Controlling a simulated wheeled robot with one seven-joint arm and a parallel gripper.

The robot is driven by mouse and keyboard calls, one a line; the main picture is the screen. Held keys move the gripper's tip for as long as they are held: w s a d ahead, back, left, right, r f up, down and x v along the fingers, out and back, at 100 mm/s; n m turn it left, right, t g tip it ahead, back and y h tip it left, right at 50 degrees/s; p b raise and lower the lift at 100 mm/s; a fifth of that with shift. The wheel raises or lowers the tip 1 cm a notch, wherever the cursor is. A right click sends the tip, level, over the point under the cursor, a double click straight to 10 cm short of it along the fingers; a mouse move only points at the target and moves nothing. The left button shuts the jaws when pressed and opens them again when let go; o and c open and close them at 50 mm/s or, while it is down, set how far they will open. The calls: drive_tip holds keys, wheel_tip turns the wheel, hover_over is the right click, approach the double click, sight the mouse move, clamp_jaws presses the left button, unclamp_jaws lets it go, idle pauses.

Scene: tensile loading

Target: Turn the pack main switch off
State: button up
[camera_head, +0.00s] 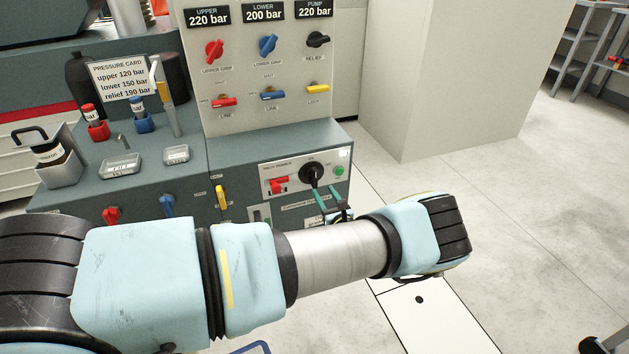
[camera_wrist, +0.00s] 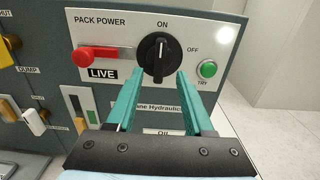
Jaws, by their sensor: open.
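The pack main switch (camera_wrist: 157,57) is a black rotary knob on the white PACK POWER plate (camera_wrist: 225,25). Its white mark points up toward ON, and OFF is printed to its right. It also shows in the head view (camera_head: 312,172). My gripper (camera_wrist: 157,82) is open, with its two teal fingers reaching up to the knob's lower edge, one on each side. I cannot tell whether they touch it. In the head view my gripper (camera_head: 330,193) is at the front of the plate, partly hidden by my arm.
Left of the knob is a red lever (camera_wrist: 95,54) above a LIVE label (camera_wrist: 103,73). Right of it is a green TRY button (camera_wrist: 207,69). Yellow and white levers (camera_wrist: 37,121) stick out at left. A gauge panel (camera_head: 264,80) rises behind. Open floor (camera_head: 480,170) lies to the right.

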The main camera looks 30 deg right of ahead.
sight(316, 179)
drive_tip(key=w, duration=0.5)
drive_tip(key=w+d, duration=0.1)
drive_tip(key=w, duration=0.1)
drive_tip(key=shift+w, duration=0.25)
clamp_jaws()
idle(0.3)
